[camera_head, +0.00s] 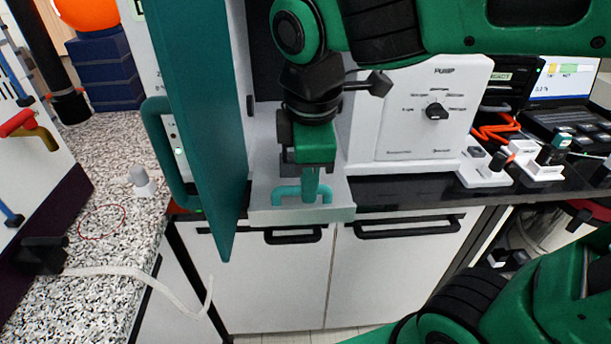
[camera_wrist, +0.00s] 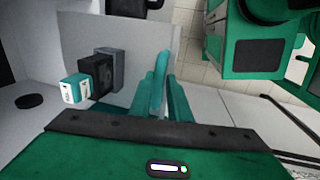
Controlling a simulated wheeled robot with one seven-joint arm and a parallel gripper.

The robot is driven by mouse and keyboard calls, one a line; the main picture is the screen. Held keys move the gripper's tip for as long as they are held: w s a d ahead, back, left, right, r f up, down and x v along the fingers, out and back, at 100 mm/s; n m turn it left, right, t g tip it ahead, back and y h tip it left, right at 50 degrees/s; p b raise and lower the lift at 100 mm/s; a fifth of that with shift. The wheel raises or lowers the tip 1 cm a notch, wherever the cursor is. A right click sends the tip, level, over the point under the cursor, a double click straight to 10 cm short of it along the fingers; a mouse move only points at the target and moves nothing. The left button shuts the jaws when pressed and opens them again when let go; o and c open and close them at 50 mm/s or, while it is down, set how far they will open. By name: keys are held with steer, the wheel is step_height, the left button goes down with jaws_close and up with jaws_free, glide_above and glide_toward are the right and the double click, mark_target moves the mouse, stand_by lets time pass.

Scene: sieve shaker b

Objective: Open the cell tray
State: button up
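The cell tray (camera_head: 262,205) is a light grey slab that sticks out of the white machine past the dark counter's front edge. Its teal U-shaped handle (camera_head: 286,191) stands at the front. My gripper (camera_head: 311,188) points down at the handle's middle, and its teal fingers hide that part. In the wrist view the fingers (camera_wrist: 165,98) sit close on both sides of the handle bar (camera_wrist: 164,58) and look shut on it. The tray surface (camera_wrist: 140,32) shows there beside a dark holder (camera_wrist: 104,75) with a teal-and-white block (camera_wrist: 75,90).
A tall teal door (camera_head: 205,120) stands open just left of the tray. A white pump unit (camera_head: 425,115) stands close on the right. White cabinets with black handles (camera_head: 408,227) are below. A speckled counter (camera_head: 110,215) carries a pale hose (camera_head: 150,278) at left.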

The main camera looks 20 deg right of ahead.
steer(key=o, duration=0.3)
steer(key=shift+s+a+r, duration=0.1)
steer(key=shift+s, duration=0.05)
step_height(320, 180, up, 10)
steer(key=s, duration=0.1)
steer(key=shift+s+a+r, duration=0.2)
steer(key=shift+s+r, duration=0.05)
steer(key=shift+s, duration=0.15)
steer(key=shift+d+f, duration=0.1)
steer(key=d+f+m+g, duration=0.1)
steer(key=d+f+m, duration=0.45)
steer(key=d, duration=0.35)
steer(key=d+f+m, duration=0.4)
steer(key=d+m, duration=0.2)
steer(key=d, duration=0.3)
steer(key=s+d+f+m+g, duration=0.1)
steer(key=s+d+f+m, duration=0.6)
steer(key=d+f+m, duration=0.2)
steer(key=shift+s+d+f+m+y, duration=0.25)
steer(key=shift+s+d+m+y, duration=0.15)
steer(key=shift+m, duration=0.15)
